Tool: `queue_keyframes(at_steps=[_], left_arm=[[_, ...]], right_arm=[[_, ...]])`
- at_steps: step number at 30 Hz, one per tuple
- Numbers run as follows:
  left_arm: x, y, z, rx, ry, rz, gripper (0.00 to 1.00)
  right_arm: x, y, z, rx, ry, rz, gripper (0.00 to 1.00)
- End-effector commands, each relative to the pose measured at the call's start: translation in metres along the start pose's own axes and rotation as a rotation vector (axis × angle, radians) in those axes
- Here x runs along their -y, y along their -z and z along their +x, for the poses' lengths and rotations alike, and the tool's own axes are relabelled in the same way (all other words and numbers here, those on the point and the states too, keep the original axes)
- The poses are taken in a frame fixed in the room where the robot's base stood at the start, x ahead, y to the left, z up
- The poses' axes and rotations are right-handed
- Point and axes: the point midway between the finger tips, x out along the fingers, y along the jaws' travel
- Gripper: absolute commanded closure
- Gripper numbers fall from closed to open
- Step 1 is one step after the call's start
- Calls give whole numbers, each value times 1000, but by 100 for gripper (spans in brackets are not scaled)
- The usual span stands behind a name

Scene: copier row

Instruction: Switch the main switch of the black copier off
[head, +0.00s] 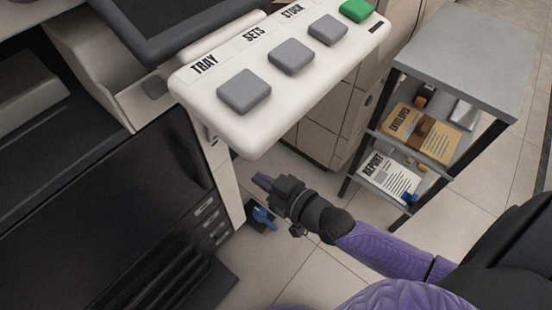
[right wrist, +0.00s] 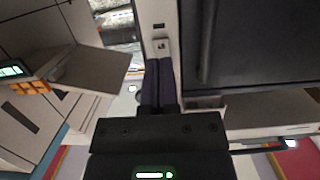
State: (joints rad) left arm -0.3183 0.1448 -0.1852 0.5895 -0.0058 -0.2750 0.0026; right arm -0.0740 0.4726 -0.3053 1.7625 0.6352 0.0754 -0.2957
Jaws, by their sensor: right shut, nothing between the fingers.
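The copier has a black front door (head: 110,215) at the left of the head view, with a pale upright strip beside it. In the right wrist view the black door (right wrist: 255,45) is at the upper right. My right gripper (head: 262,182) is shut and empty, beside the strip below the control panel. In the wrist view its dark purple fingertips (right wrist: 160,62) are just below the switch; I cannot tell whether they touch it. My left gripper is not in view.
A pale control panel (head: 208,84) with grey buttons and a green button (head: 357,10) overhangs my right gripper. A grey shelf cart (head: 465,70) with an envelope and a report stands to the right. A blue object (head: 263,217) is low by the copier.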

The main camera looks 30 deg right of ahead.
Motion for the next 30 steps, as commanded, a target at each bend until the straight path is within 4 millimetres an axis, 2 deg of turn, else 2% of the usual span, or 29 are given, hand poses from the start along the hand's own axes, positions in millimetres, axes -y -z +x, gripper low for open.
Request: queue_keyframes(at_steps=[3,6,22,23,26,27,29,30], left_arm=[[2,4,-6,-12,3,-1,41],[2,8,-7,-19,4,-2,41],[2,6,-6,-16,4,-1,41],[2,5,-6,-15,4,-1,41],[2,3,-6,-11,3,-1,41],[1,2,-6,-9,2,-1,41],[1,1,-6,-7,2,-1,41],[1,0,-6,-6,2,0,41]], right_arm=[[0,-5,-16,1,0,-2,100],[0,-8,-23,0,0,0,100],[-1,-15,-26,12,-4,0,100],[-2,-22,-27,33,-9,0,100],[-8,-81,-44,210,-48,-6,100],[-10,-117,-58,323,-69,-5,100],[-10,-174,-91,512,-97,-1,100],[-7,-207,-117,636,-111,5,100]])
